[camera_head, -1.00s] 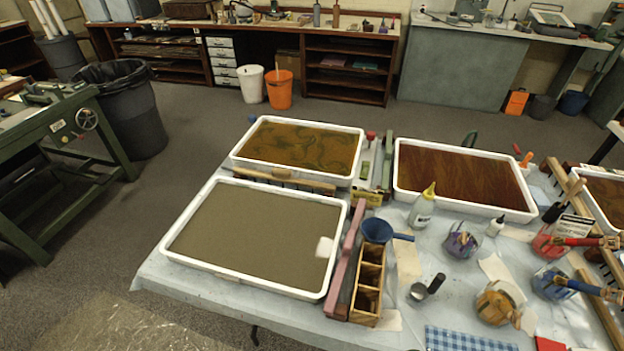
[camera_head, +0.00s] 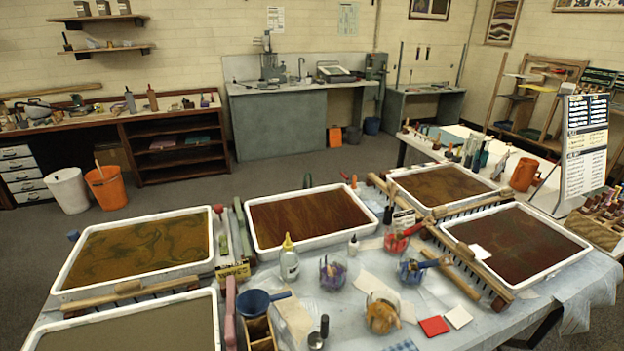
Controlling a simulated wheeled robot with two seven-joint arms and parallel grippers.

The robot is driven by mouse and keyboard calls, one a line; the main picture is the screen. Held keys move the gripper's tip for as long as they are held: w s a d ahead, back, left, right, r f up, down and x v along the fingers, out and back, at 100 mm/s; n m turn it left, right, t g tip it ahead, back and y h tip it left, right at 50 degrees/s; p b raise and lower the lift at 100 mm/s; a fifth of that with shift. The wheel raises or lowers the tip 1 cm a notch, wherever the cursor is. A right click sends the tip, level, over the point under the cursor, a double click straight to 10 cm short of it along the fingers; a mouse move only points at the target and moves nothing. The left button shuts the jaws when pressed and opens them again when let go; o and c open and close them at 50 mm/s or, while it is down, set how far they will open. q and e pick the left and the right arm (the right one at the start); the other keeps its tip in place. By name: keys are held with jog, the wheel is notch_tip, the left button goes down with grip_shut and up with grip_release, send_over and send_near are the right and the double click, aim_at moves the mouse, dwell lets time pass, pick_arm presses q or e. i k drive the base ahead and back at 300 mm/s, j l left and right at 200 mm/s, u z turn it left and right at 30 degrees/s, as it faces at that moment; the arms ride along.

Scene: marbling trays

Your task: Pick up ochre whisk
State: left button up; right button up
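A clear jar with ochre colour (camera_head: 383,312) stands on the covered table, front centre. Something ochre shows inside and above its rim; I cannot tell clearly whether it is the ochre whisk. Close by stand a jar with blue colour (camera_head: 411,271), a jar with red colour (camera_head: 396,241) and a jar with purple colour (camera_head: 332,273). Handled tools lean out of the red and blue jars. Neither of my grippers is in view.
White-rimmed trays (camera_head: 217,254) of dark liquid surround the jars. A red square (camera_head: 433,326) and a white square (camera_head: 458,316) lie right of the ochre jar.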

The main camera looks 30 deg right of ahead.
aim_at(381, 311)
jog(key=z, duration=1.65)
jog(key=u, duration=1.7)
jog(key=z, duration=1.7)
jog(key=i+l+u, duration=0.2)
jog(key=l+u, duration=0.25)
jog(key=l, duration=0.3)
jog(key=l+u, duration=0.4)
jog(key=l, duration=0.35)
jog(key=l+u, duration=0.45)
jog(key=l, duration=0.35)
